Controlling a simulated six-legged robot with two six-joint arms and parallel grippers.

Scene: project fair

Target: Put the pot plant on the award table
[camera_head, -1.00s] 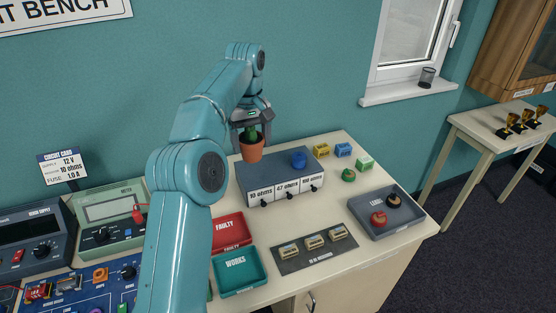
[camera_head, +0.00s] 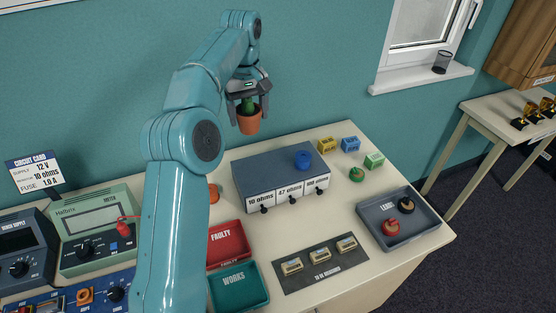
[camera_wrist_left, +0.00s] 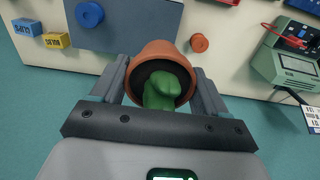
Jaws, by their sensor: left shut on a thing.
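The pot plant is a small green cactus in a terracotta pot (camera_head: 249,124). My left gripper (camera_head: 248,104) is shut on the pot and holds it upright in the air, behind the blue-grey resistor box. In the left wrist view the pot (camera_wrist_left: 172,49) sits between the two fingers, with the cactus (camera_wrist_left: 163,88) towards the camera. The award table (camera_head: 492,120) stands at the far right with several gold trophies (camera_head: 534,112) on it. It is well apart from the held pot. My right gripper is not in view.
The bench holds the resistor box (camera_head: 275,168), a red FAULTY tray (camera_head: 228,245), a green WORKS tray (camera_head: 238,288), a grey leads tray (camera_head: 397,217) and small coloured blocks. A window sill (camera_head: 420,78) with a dark mesh cup (camera_head: 443,62) is at the back. Floor separates bench and award table.

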